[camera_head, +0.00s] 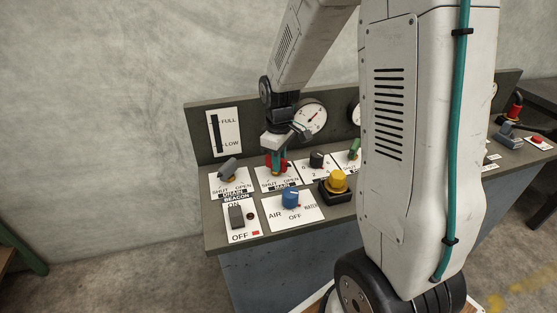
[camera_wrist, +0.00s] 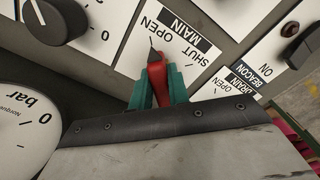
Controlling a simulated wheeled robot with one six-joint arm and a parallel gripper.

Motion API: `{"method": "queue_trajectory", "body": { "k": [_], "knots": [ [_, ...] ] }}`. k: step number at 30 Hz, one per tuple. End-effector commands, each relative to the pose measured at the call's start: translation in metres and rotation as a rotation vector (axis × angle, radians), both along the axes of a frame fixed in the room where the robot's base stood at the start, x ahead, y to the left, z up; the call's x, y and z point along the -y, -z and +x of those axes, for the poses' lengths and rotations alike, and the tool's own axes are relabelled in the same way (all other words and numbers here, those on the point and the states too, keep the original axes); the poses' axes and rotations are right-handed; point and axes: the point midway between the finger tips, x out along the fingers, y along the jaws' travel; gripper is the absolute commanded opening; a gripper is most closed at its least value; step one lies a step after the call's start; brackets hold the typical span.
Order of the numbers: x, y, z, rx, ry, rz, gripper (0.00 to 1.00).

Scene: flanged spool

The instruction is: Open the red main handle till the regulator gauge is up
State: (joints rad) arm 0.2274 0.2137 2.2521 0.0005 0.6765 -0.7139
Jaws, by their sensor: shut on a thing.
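The red main handle (camera_wrist: 157,77) stands on the white MAIN plate (camera_wrist: 128,62) in the wrist view. My gripper (camera_wrist: 160,88) is shut on it, with a teal finger on each side. Its dark tip lies near the gap between the words SHUT and OPEN. In the head view the red handle (camera_head: 283,168) is partly hidden by my gripper (camera_head: 277,160). A round white gauge (camera_head: 312,115) with a red needle stands on the back panel behind it. A gauge marked bar (camera_wrist: 22,130) is cut off in the wrist view, with no needle visible. I cannot tell which gauge is the regulator's.
The grey drain handle (camera_head: 228,168) is left of the main handle, and a black knob (camera_head: 318,159) is right of it. In front are the beacon switch (camera_head: 237,216), a blue AIR selector (camera_head: 291,198) and a yellow button (camera_head: 337,181). My arm hides the panel's right middle.

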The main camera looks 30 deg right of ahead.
Motion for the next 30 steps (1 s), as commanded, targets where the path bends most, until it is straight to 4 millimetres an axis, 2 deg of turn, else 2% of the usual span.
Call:
{"method": "queue_trajectory", "body": {
  "k": [1,2,3,4,14,24,30],
  "knots": [
    [0.001,-0.001,0.002,0.005,-0.002,-0.002,0.00],
    [0.001,-0.001,0.002,0.005,-0.002,-0.002,0.26],
    [0.001,-0.001,0.002,0.005,-0.001,-0.002,0.37],
    [0.000,-0.001,0.001,0.004,-0.001,-0.001,0.39],
    [0.000,-0.005,0.001,0.004,-0.001,-0.001,0.39],
    [0.001,-0.059,0.002,0.007,-0.001,-0.002,0.39],
    [0.000,-0.077,0.001,0.003,-0.001,-0.002,0.39]
  ]
}}
